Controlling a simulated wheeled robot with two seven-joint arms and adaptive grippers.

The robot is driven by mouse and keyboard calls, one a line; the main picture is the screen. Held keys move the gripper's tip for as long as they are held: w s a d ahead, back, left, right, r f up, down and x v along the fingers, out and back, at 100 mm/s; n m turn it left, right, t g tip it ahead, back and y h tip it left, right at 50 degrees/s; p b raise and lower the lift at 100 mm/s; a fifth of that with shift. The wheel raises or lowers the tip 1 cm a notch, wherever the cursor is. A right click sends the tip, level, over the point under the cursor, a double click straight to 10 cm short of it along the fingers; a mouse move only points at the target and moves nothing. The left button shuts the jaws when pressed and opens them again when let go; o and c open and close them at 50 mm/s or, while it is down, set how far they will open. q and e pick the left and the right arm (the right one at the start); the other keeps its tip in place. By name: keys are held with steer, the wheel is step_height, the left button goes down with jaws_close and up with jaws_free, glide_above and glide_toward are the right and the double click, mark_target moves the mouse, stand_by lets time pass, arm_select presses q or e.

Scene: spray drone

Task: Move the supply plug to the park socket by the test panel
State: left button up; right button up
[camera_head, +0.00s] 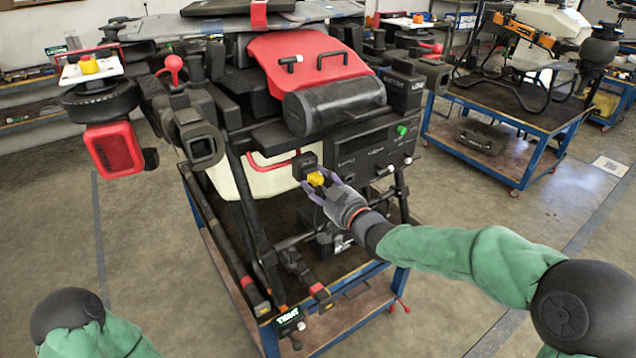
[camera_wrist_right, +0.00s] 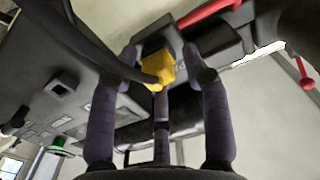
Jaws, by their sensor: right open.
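The yellow supply plug (camera_head: 316,179) sits against a small black socket block (camera_head: 305,161) on the front of the drone, left of the test panel (camera_head: 366,148). It also shows in the right wrist view (camera_wrist_right: 158,66), with a dark cable (camera_wrist_right: 95,50) running to it. My right gripper (camera_head: 326,187) is open, its purple fingers on both sides of the plug; whether they touch it I cannot tell. In the right wrist view a square dark opening (camera_wrist_right: 61,87) on the panel face may be the park socket. My left gripper is out of view; only part of that arm shows.
The drone, with its red cover (camera_head: 305,70), stands on a blue-framed cart (camera_head: 375,268). Black frame legs (camera_head: 262,235) run below the plug. A green button (camera_head: 402,130) sits at the panel's right. Another cart (camera_head: 480,165) stands behind right; the floor between is clear.

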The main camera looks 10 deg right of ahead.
steer(key=v, duration=1.1)
steer(key=shift+s, duration=0.35)
steer(key=s+a+f+m+g+h, duration=0.15)
steer(key=f+g, duration=0.25)
steer(key=f, duration=1.1)
steer(key=a+f+m+g+h, duration=0.1)
steer(key=a+f+m+g, duration=0.2)
steer(key=f, duration=1.1)
steer(key=s+a+f+m+g, duration=0.1)
steer(key=s+a+f+g, duration=0.2)
steer(key=s+f, duration=0.7)
steer(key=s+a+f+m+g, duration=0.1)
steer(key=s+a+f+g, duration=0.1)
steer(key=s+f+g, duration=0.4)
steer(key=s+f, duration=0.5)
steer(key=shift+a+f+g+p, duration=0.2)
steer(key=shift+a+g+p, duration=0.1)
steer(key=shift+a+p, duration=0.1)
